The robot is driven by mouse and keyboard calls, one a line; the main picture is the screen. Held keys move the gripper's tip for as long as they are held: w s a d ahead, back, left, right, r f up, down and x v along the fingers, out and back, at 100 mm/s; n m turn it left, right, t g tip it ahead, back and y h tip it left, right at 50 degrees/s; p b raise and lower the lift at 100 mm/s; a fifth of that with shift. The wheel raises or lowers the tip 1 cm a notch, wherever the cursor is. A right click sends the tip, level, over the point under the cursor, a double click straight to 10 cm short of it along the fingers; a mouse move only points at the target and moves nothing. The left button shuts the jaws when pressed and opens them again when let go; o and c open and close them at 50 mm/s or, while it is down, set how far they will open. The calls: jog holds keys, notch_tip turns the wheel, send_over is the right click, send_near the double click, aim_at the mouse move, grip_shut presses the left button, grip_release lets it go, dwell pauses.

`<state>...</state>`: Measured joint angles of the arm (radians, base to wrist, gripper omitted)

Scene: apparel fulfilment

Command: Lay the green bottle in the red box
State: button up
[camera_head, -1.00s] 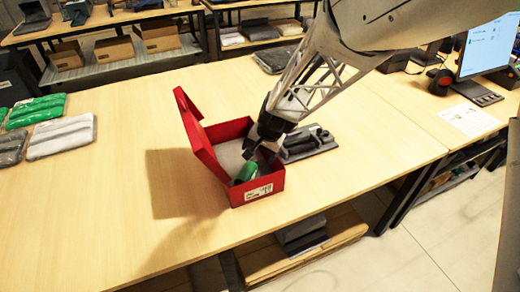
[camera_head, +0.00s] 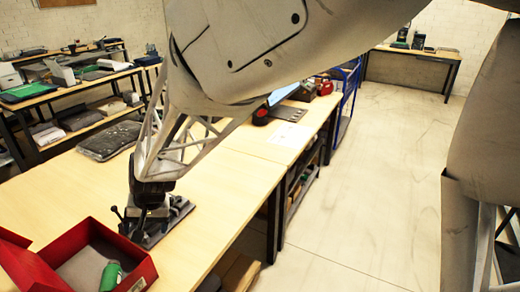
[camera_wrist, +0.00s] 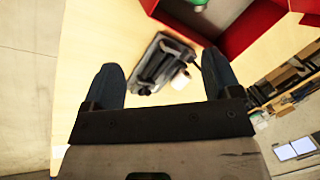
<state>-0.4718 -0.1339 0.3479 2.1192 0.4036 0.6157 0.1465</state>
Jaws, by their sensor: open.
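The red box (camera_head: 62,254) stands open on the table at the lower left of the head view, its lid tilted up on the left. The green bottle (camera_head: 111,275) lies inside it, near the front right wall. In the wrist view the red box (camera_wrist: 240,50) is at the upper right, and a piece of the green bottle (camera_wrist: 197,2) shows at the top edge. My gripper (camera_head: 128,222) is beside the box, above the table, apart from the bottle. In the wrist view its two fingers (camera_wrist: 165,85) are spread with nothing gripped between them.
A dark packaged garment (camera_head: 110,141) lies farther back. Shelves with goods stand at the left, and a monitor (camera_head: 283,93) stands on the far desk. Floor lies to the right.

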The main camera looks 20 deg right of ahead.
jog(key=s+d+r+h, duration=0.1)
jog(key=s+d+r, duration=0.3)
jog(key=s+d, duration=0.3)
jog(key=s+d+r+t+h, duration=0.1)
jog(key=s+d+r, duration=0.3)
jog(key=d, duration=0.9)
jog(key=s+d+r+h, duration=0.1)
jog(key=s+d+r, duration=0.3)
jog(key=s+d, duration=0.7)
jog(key=shift+r+h, duration=0.2)
jog(key=shift+h, duration=0.2)
jog(key=shift+d, duration=0.1)
